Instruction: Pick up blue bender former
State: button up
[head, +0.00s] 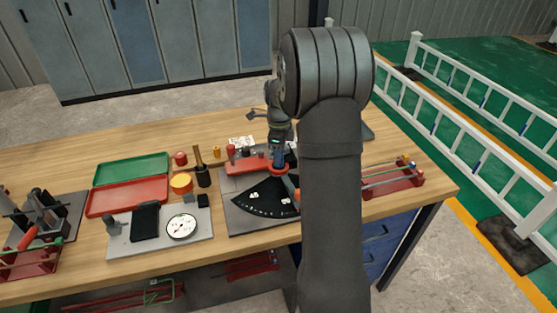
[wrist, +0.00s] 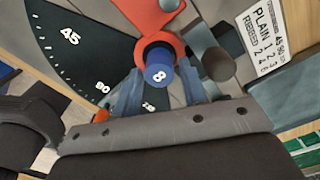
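The blue bender former (wrist: 157,74) is a short blue cylinder with a white "8" on its end. In the wrist view it stands at the red-orange ring (wrist: 172,46) of the bender, by the black angle scale (wrist: 70,40). My gripper (wrist: 161,82) is open, with one blue-grey finger on each side of the former and visible gaps between. Whether either finger touches it I cannot tell. In the head view my gripper (head: 279,160) points down over the bender's red-orange part, and the former cannot be told apart there.
A red block with pegs (head: 247,162) is left of my gripper. Further left are a dark cup with a tool (head: 203,177), a yellow-orange cup (head: 181,185), red and green trays (head: 128,197) and a white dial (head: 181,227). A red rod rack (head: 390,181) is at right.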

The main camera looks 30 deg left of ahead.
jog(key=shift+f, duration=0.9)
jog(key=shift+c, duration=0.5)
grip_shut()
jog(key=shift+r, duration=0.1)
